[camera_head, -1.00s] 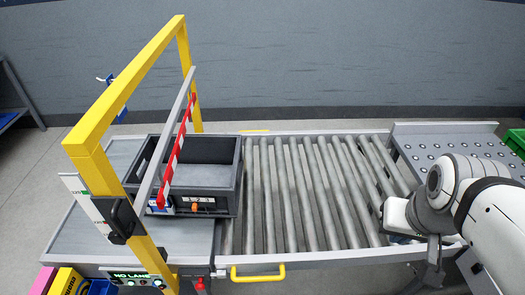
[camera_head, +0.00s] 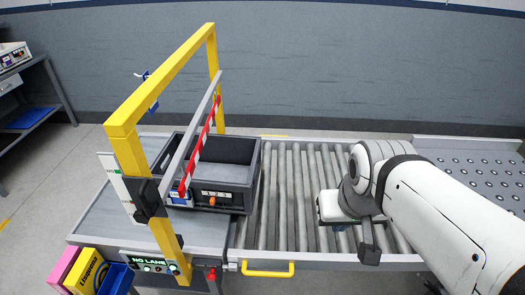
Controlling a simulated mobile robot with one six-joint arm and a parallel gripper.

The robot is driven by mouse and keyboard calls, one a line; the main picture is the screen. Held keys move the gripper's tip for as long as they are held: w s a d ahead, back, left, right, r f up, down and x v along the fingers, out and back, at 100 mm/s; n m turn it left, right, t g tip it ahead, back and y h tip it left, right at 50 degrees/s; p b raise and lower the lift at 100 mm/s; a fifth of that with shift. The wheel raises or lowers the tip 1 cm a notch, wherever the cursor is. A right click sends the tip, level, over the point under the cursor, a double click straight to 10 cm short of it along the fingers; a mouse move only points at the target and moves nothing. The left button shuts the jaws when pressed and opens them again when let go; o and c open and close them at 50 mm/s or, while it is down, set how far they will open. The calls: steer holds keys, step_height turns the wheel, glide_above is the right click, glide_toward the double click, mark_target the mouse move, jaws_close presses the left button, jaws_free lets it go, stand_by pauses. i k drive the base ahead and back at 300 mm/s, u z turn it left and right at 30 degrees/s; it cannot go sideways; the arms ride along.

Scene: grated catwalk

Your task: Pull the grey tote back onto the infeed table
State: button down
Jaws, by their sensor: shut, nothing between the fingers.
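The grey tote (camera_head: 240,200) is an open box with dark walls and an orange tab on its front side. It sits under the yellow gate, partly on the infeed table (camera_head: 110,220) at the left and partly over the first rollers at the right. A red-and-white striped bar (camera_head: 200,143) crosses in front of part of it. My gripper (camera_head: 369,252) is shut and empty, over the right part of the rollers. It is to the right of the tote and apart from it.
The yellow gate frame (camera_head: 128,140) straddles the line. Bare rollers (camera_head: 295,200) lie between tote and gripper. A yellow handle (camera_head: 267,270) and a "NO LANE" panel (camera_head: 150,263) are on the front edge. A studded transfer table (camera_head: 480,175) stands at the right.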

mark_target(234, 188)
steer(key=i, duration=1)
